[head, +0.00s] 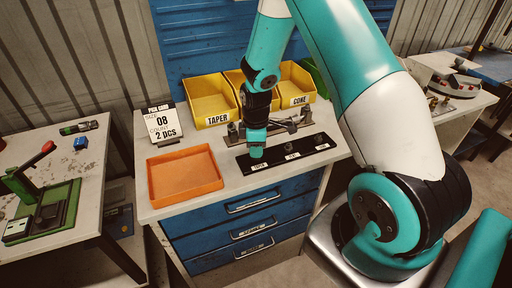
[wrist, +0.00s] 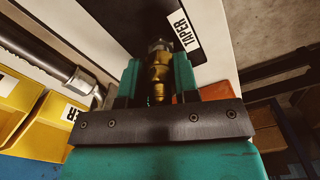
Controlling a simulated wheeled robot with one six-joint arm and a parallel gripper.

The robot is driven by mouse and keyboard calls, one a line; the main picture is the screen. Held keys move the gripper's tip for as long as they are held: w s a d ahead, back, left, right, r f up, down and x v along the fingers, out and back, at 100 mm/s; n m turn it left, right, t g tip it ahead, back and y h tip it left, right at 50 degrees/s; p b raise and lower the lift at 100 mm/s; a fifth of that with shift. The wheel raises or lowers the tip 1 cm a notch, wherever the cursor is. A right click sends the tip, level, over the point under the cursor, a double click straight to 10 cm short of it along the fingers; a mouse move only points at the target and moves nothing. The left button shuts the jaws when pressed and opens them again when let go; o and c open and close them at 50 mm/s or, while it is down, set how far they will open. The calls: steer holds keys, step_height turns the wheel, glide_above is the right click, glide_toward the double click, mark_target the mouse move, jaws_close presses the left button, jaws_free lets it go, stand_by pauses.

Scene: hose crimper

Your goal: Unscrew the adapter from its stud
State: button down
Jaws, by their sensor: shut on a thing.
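The brass adapter (wrist: 159,76) stands between the two teal fingers of my gripper (wrist: 158,70) in the wrist view, and the fingers are shut on it. Its far end meets a silvery piece, apparently the stud (wrist: 159,46), at the black strip (wrist: 128,18) beside a TAPER label (wrist: 187,32). I cannot tell how far the threads are engaged. In the head view my gripper (head: 256,151) points down at the left end of the black strip (head: 306,152), and it hides the adapter there.
An orange tray (head: 184,173), apparently empty, lies left of the strip. Yellow bins (head: 211,100) marked TAPER and CONE stand behind, and a sign (head: 162,122) reads size 08, count 2 pcs. A metal fitting with a hose (wrist: 82,80) lies near my gripper.

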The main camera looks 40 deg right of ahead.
steer(key=shift+r+p, duration=3.05)
steer(key=shift+r, duration=0.95)
